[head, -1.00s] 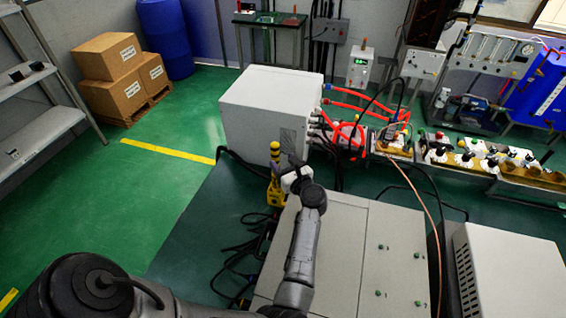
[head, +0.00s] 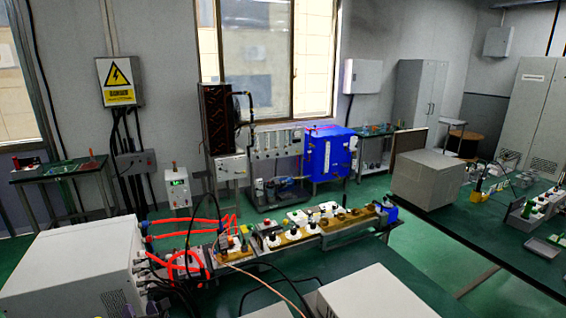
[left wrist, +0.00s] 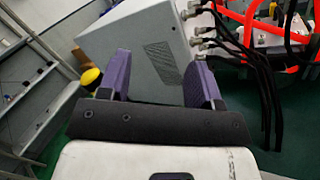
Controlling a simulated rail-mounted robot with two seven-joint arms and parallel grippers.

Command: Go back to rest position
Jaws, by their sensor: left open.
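My left gripper (left wrist: 160,82) shows in the left wrist view, with its two purple fingers apart and nothing between them. Behind the fingers is a grey-white cabinet (left wrist: 140,45) with a vent grille; it cannot be told how near they are to it. A yellow and black thing (left wrist: 91,76) shows beside the left finger, partly hidden. In the head view neither arm nor gripper shows. The same cabinet (head: 75,265) stands there at the lower left.
Red hoses and black cables run from the cabinet to a bench with white fittings (head: 300,218). A blue tank (head: 328,155) stands behind it. At the right is a dark green table (head: 480,232) with a grey box (head: 427,178). Shelves (left wrist: 30,90) stand at left in the wrist view.

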